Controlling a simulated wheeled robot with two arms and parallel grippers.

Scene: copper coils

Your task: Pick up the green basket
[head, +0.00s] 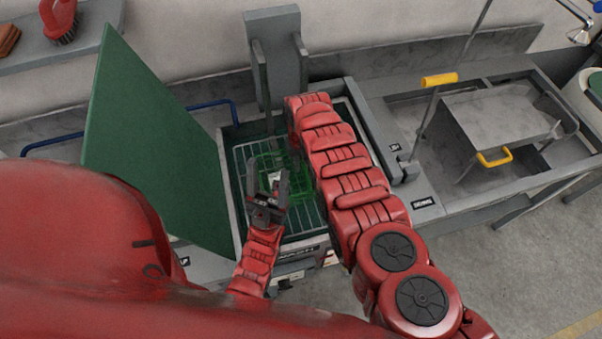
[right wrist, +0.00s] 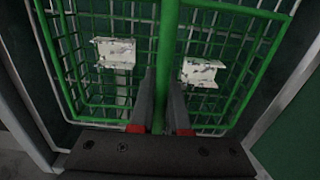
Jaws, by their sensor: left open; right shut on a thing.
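The green wire basket (head: 296,186) sits low inside the grey tank, partly hidden behind my grippers and right arm in the head view. In the right wrist view the basket (right wrist: 238,108) fills most of the picture, and its thick green bar runs between my fingers. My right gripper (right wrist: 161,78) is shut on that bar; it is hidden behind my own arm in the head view. My left gripper (head: 268,165) is open, with its fingers pointing up the picture, in front of the basket and apparently empty.
A tall green panel (head: 150,145) stands at the left of the tank, and a grey upright (head: 276,55) rises behind it. White pieces (right wrist: 203,72) show in the basket.

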